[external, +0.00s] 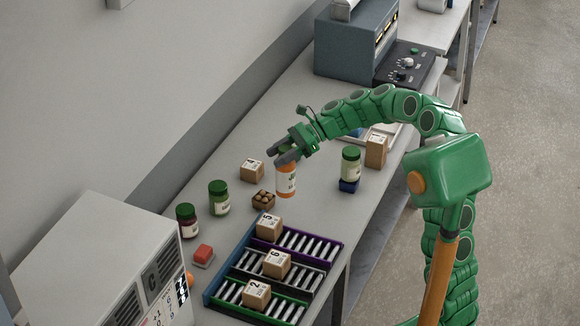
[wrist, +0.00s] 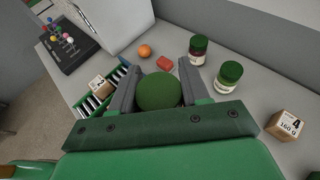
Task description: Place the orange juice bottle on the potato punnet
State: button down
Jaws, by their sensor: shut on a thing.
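The orange juice bottle (external: 286,182), orange with a pale label, is between the fingers of my gripper (external: 286,156). It looks upright. The potato punnet (external: 263,200), a small brown box with round potatoes, stands on the bench just left of the bottle's lower end. I cannot tell whether the bottle is lifted clear of the bench or touches the punnet. In the wrist view, my gripper (wrist: 160,85) is shut around the bottle, whose round green cap (wrist: 160,92) faces the camera. The bottle's body and the punnet are hidden there.
A green-lidded jar (external: 219,198), a dark red jar (external: 187,220) and a cardboard box (external: 252,170) stand close by on the left. Another jar (external: 350,166) stands on a blue block at right. Roller racks (external: 313,247) with boxes lie in front.

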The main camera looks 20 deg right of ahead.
aim_at(288, 146)
jog(key=d, duration=0.1)
jog(key=w+d+r, duration=0.1)
jog(key=shift+w+d, duration=0.2)
jog(key=shift+d, duration=0.1)
jog(key=shift+w+d, duration=0.15)
jog(key=shift+w, duration=0.1)
jog(key=w+a+f, duration=0.5)
jog(key=w+f, duration=0.7)
jog(key=f, duration=0.1)
jog(key=shift+w, duration=0.35)
jog(key=c, duration=0.5)
grip_release()
jog(key=shift+c, duration=0.2)
